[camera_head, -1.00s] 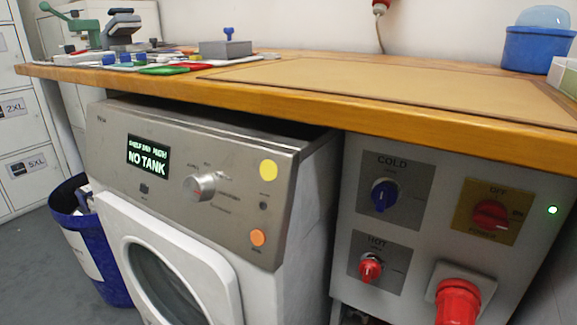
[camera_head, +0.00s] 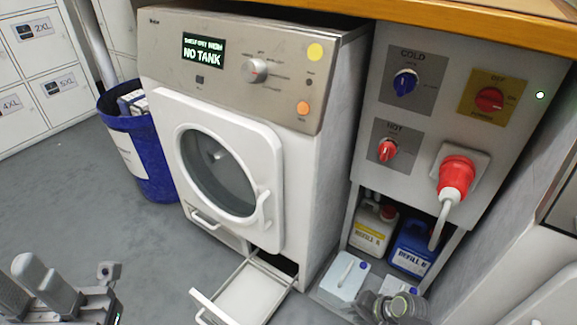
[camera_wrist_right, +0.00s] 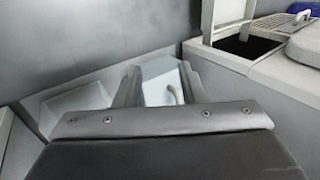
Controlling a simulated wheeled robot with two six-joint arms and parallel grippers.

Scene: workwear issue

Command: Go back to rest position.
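My right gripper (camera_head: 390,305) is low at the bottom of the head view, in front of the open bay under the control panel. In the right wrist view its two fingers (camera_wrist_right: 158,88) stand apart. A pale tank (camera_wrist_right: 160,75) with a handle shows between and beyond them; I cannot tell the distance. That view shows no grip on it. In the head view a white tank (camera_head: 345,276) stands just left of the right gripper. My left gripper (camera_head: 35,285) is at the lower left, partly cut off, above the grey floor; its opening is unclear.
The washer (camera_head: 270,170) shows "NO TANK", and its drawer (camera_head: 245,295) is pulled out low in front. A yellow-labelled jug (camera_head: 373,232) and a blue jug (camera_head: 411,248) stand in the bay. A blue bin (camera_head: 150,165) is left. The floor (camera_head: 90,215) between is clear.

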